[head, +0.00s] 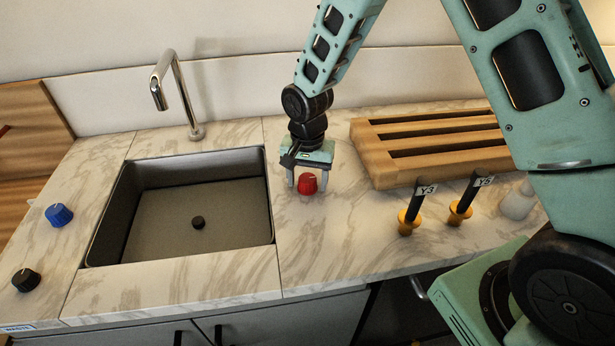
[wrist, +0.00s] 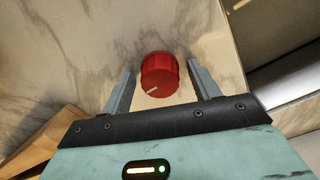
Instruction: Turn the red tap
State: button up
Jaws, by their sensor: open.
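The red tap (head: 308,184) is a ribbed round knob on the marble counter, right of the sink. In the wrist view the red tap (wrist: 160,75) shows a white mark on its face, pointing to the lower left. My gripper (head: 307,178) is open above the counter at the knob. In the wrist view the fingers of my gripper (wrist: 160,85) stand on either side of the knob, with a visible gap on each side. I cannot tell the exact height of the fingertips over the counter.
The sink (head: 272,215) with a chrome faucet (head: 183,95) lies to the left. A blue knob (head: 59,214) and a black knob (head: 25,280) sit at the far left. A slatted wooden rack (head: 375,165), two yellow-based handles (head: 408,222) and a white bottle (head: 518,204) are at right.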

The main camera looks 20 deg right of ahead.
jog(key=c, duration=1)
jog(key=shift+o, duration=0.2)
jog(key=n, duration=0.4)
jog(key=shift+n, duration=0.4)
jog(key=n, duration=0.4)
jog(key=shift+n, duration=0.3)
jog(key=n+p, duration=0.1)
jog(key=n, duration=0.3)
jog(key=shift+n+p, duration=0.35)
jog(key=shift+n, duration=1.85)
